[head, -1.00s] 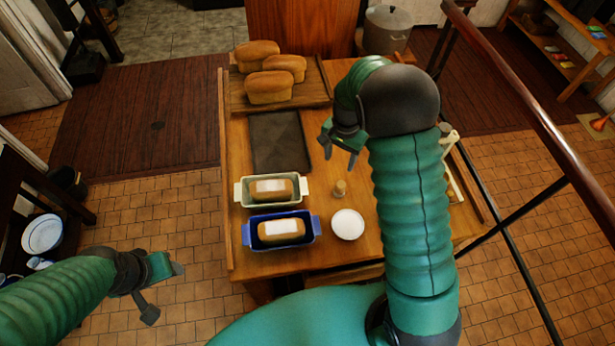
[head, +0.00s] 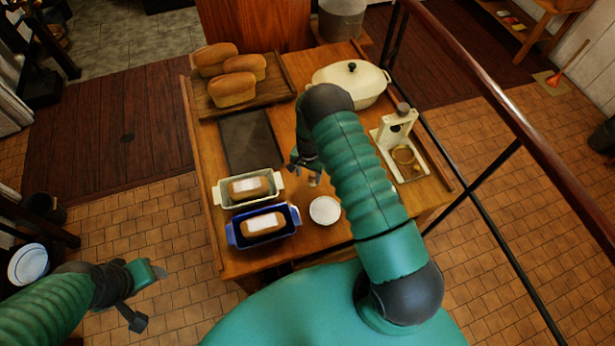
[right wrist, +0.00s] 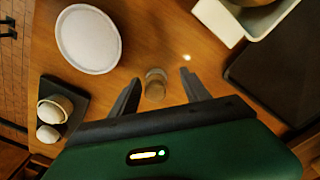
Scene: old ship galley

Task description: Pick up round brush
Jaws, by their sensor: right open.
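The round brush (right wrist: 155,86) looks like a small, short brown piece with a pale round top. It stands on the wooden table between the two spread fingers of my right gripper (right wrist: 160,78), with a gap on each side. In the head view the brush (head: 313,181) shows small, just below my right gripper (head: 300,166), near the white bowl. The right gripper is open and holds nothing. My left gripper (head: 148,298) is open and empty, off the table at the lower left.
A white round bowl (head: 325,210) stands close by. Left are a blue loaf tin (head: 234,238) and a pale green tin (head: 219,197), each with a loaf. A cream lidded pot (head: 362,82) and a white stand (head: 388,141) are behind and right of my right arm.

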